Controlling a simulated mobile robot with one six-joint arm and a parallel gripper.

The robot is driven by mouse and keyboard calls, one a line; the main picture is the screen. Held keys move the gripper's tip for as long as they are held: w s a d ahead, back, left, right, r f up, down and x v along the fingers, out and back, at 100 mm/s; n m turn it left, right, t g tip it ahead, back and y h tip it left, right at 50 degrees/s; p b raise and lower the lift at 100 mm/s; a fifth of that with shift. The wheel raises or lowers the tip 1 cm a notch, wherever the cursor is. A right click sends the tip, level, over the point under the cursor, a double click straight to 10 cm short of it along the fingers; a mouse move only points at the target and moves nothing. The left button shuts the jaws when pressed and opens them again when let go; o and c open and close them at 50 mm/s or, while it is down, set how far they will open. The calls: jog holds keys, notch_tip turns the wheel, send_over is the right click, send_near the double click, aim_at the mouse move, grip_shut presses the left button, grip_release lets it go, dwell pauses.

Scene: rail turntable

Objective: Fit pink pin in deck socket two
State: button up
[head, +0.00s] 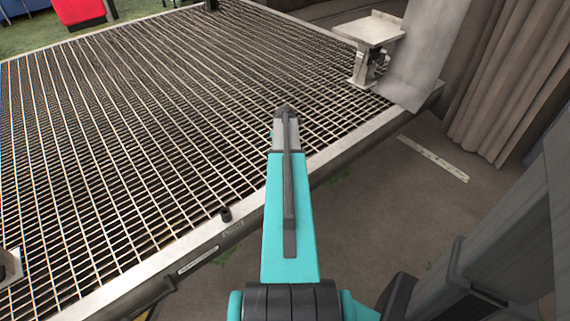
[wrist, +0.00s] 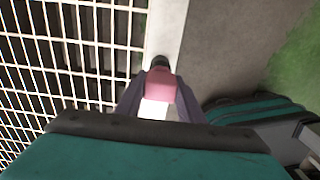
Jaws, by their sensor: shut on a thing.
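My gripper (wrist: 159,98) is shut on the pink pin (wrist: 160,88), which sits between its two dark fingers in the wrist view. A small dark round piece (wrist: 159,62) shows just beyond the pin, over the deck's pale edge; I cannot tell whether it is a socket or the pin's own end. In the head view my gripper (head: 284,112) reaches over the deck's edge near the middle, and the pin is hidden. I cannot tell the socket numbers.
The grated deck (head: 130,125) fills the left and middle, with a pale metal rim. A small metal stand with a flat top (head: 370,29) is at the back right, beside a grey sheet (head: 425,55). Brown curtains (head: 510,85) hang at the right. Bare ground lies right of the deck.

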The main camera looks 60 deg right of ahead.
jog(key=shift+f+b, duration=0.45)
jog(key=shift+f, duration=0.9)
dwell(0.3)
jog(key=o, duration=1.3)
jog(key=shift+c, duration=0.2)
notch_tip(320, 180, up, 14)
jog(key=shift+f+p, duration=0.1)
jog(key=shift+p, duration=0.65)
